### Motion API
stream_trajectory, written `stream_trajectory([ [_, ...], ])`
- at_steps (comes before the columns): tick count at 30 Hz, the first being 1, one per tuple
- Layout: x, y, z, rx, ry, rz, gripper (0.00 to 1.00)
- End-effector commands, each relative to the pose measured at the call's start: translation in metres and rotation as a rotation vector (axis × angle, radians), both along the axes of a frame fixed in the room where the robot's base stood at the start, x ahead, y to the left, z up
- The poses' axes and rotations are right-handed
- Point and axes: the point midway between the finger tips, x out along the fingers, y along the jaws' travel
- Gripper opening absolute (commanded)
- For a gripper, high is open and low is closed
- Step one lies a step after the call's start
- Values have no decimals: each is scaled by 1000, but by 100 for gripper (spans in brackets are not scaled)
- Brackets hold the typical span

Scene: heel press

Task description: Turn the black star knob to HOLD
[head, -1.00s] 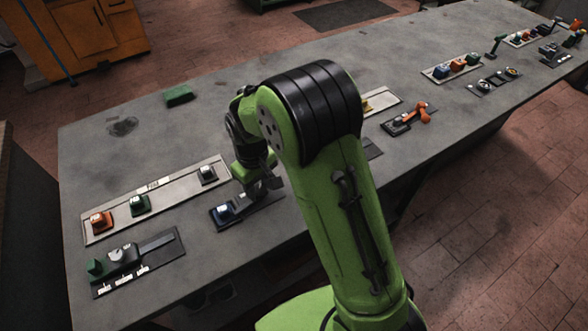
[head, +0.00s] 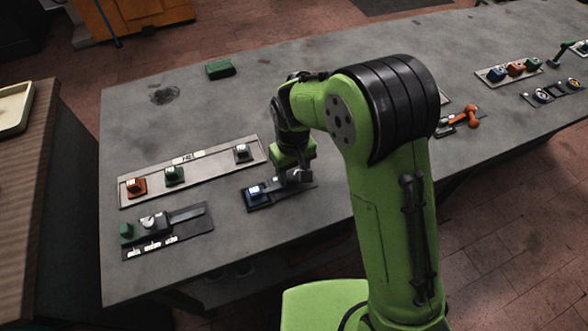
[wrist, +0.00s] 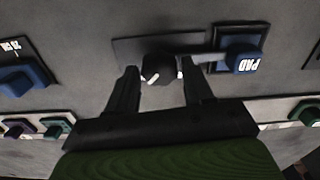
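A black knob (wrist: 160,68) with white marks on its near edge sits on a dark plate (wrist: 128,48) in the wrist view. Its outline looks many-sided, but I cannot confirm a star shape. My gripper (wrist: 160,76) is open, with one finger on each side of this knob; I cannot tell whether they touch it. In the head view my gripper (head: 293,180) is over the right part of the plate with the blue block, and hides the knob. Another dark knob with a pale top (head: 151,222) sits on the lower-left plate. I cannot read HOLD anywhere.
A blue block labelled PAD (wrist: 241,60) is close beside the knob. A green block (head: 220,69) lies farther back. The grey bench (head: 330,50) has bare room behind the panels.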

Motion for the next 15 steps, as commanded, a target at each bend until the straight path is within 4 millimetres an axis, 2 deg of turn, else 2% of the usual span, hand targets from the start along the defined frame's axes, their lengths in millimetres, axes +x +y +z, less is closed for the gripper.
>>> stream_trajectory([
  [1, 0, 0, 0, 0, 0, 0, 60],
  [3, 0, 0, 0, 0, 0, 0, 69],
  [11, 0, 0, 1, 0, 1, 1, 69],
  [15, 1, 0, 19, 1, -3, 1, 69],
])
